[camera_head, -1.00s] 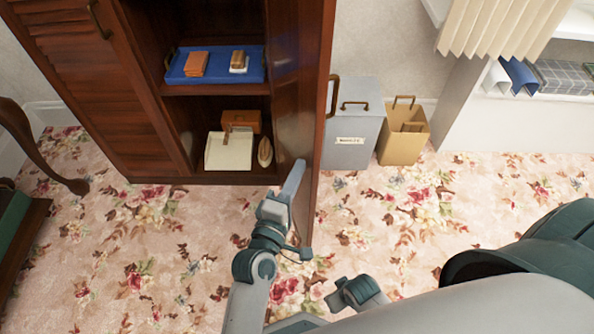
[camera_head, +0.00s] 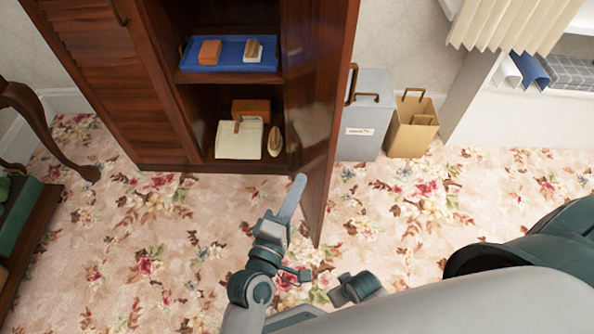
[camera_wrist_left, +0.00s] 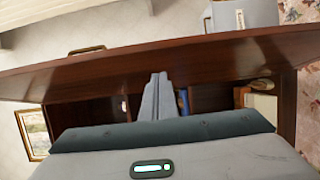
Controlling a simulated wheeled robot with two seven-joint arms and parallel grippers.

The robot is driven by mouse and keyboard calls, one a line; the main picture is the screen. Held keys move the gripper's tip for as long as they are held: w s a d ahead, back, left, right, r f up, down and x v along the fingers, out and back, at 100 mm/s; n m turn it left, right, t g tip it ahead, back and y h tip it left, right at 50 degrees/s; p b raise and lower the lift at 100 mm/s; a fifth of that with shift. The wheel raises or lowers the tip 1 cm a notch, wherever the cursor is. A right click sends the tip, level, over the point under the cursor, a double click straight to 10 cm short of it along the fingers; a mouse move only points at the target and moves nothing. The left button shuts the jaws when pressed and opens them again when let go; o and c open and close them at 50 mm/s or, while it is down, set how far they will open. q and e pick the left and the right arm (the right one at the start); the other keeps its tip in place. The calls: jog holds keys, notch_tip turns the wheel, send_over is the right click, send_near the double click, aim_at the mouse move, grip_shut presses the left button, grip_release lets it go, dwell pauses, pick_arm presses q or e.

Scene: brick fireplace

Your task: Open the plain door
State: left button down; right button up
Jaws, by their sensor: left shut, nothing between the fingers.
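The plain door (camera_head: 328,115) is the dark brown right door of the wooden cabinet. It stands open, swung out toward me, with its inner face visible in the head view. Its brass handle (camera_head: 352,84) is on the far outer side, and also shows in the left wrist view (camera_wrist_left: 87,49). My left gripper (camera_head: 293,195) is shut and empty, its fingertips close to the inner face near the lower part of the door. In the left wrist view the shut fingers (camera_wrist_left: 157,98) point at the door panel (camera_wrist_left: 200,62); I cannot tell whether they touch. My right gripper is not visible.
The louvred door (camera_head: 95,75) on the left is closed. Shelves hold a blue tray (camera_head: 232,66) and a cream item (camera_head: 238,142). A grey bin (camera_head: 366,112) and a tan bin (camera_head: 411,128) stand right of the door. A dark table (camera_head: 30,225) is left. The carpet between is clear.

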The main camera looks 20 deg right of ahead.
pick_arm(q)
jog(key=s, duration=0.1)
jog(key=s+a, duration=0.1)
jog(key=s, duration=0.1)
jog(key=shift+s, duration=0.15)
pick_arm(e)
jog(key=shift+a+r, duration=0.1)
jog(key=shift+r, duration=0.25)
pick_arm(q)
jog(key=shift+f, duration=0.1)
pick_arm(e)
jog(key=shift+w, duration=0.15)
